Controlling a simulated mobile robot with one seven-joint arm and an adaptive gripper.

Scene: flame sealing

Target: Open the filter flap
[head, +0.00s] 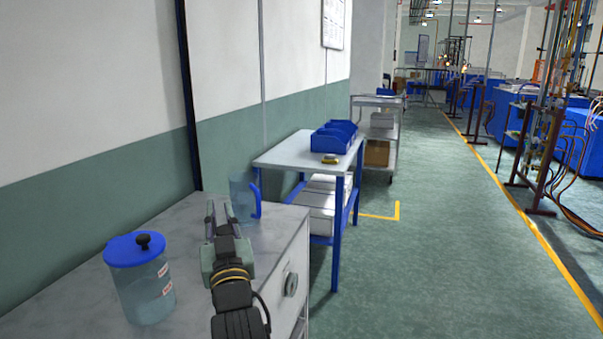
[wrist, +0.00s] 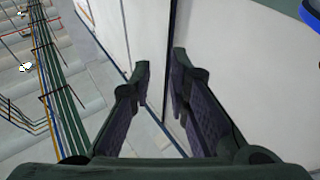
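I cannot make out a part that is clearly the filter flap. A clear container (head: 148,292) with a blue lid (head: 122,252) and black knob (head: 143,241) stands upright on the grey cabinet at the lower left. My gripper (head: 219,208) is above the cabinet, right of the container, and overlaps the jug in the head view. In the wrist view my gripper (wrist: 160,72) has its fingers apart with nothing between them. A blue edge (wrist: 313,12) shows at top right there.
The grey cabinet top (head: 85,298) has bare room around the container.

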